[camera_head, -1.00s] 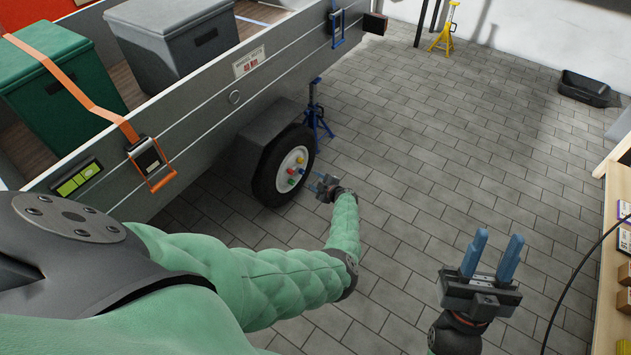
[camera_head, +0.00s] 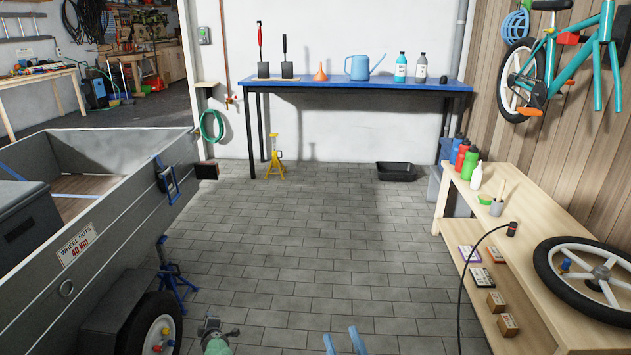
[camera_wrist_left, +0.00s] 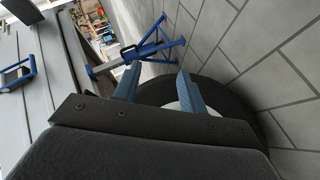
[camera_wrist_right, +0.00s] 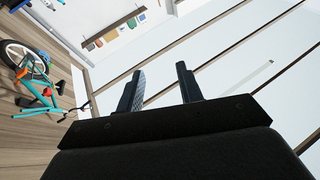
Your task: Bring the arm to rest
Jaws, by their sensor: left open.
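Most of both arms is out of the head view.
The grey trailer (camera_head: 130,215) stands at left with a blue stand (camera_head: 170,275) beside it. A wooden bench (camera_head: 505,255) with a loose wheel (camera_head: 595,285) is at right. A blue table (camera_head: 350,85) stands at the back.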

